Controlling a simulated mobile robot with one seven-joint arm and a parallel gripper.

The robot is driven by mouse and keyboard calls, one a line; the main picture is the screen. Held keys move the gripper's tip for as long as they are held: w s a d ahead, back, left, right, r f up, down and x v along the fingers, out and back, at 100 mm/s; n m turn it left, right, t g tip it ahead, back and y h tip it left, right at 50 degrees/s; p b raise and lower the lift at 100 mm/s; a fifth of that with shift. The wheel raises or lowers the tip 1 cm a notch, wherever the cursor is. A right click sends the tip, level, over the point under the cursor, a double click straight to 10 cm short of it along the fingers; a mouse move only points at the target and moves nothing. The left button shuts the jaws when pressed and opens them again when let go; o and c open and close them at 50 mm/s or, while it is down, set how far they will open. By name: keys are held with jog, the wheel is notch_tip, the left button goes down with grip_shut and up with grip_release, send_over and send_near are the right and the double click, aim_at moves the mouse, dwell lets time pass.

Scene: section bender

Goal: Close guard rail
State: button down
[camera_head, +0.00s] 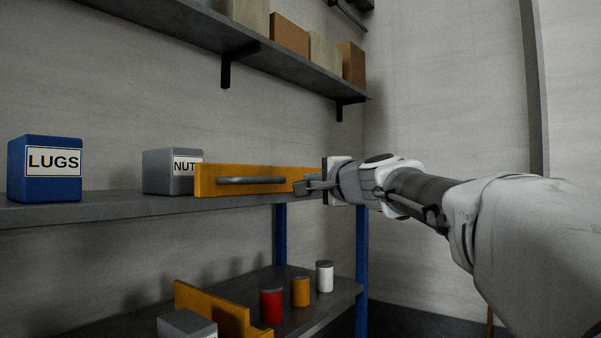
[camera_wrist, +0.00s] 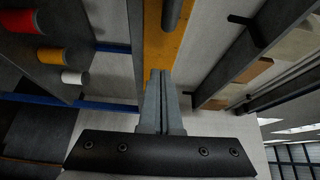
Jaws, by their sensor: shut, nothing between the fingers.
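The yellow guard rail (camera_head: 226,171) stands along the front of the middle shelf, at its right part. A dark bar handle (camera_head: 252,180) runs along its front face. My gripper (camera_head: 300,186) is shut and empty at the right end of the rail, just right of the handle. In the wrist view the shut fingers (camera_wrist: 157,75) point at the yellow rail (camera_wrist: 181,45), with the handle (camera_wrist: 171,14) ahead of them. I cannot tell whether the fingertips touch the rail.
A blue LUGS box (camera_head: 45,170) and a grey NUT box (camera_head: 168,172) stand on the middle shelf (camera_head: 120,207). Red (camera_head: 271,304), orange (camera_head: 300,291) and white (camera_head: 324,276) cans stand on the lower shelf, near another yellow rail (camera_head: 205,305). Boxes fill the upper shelf.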

jog(key=s+a, duration=0.2)
jog(key=shift+s+a, duration=0.3)
jog(key=shift+s, duration=0.1)
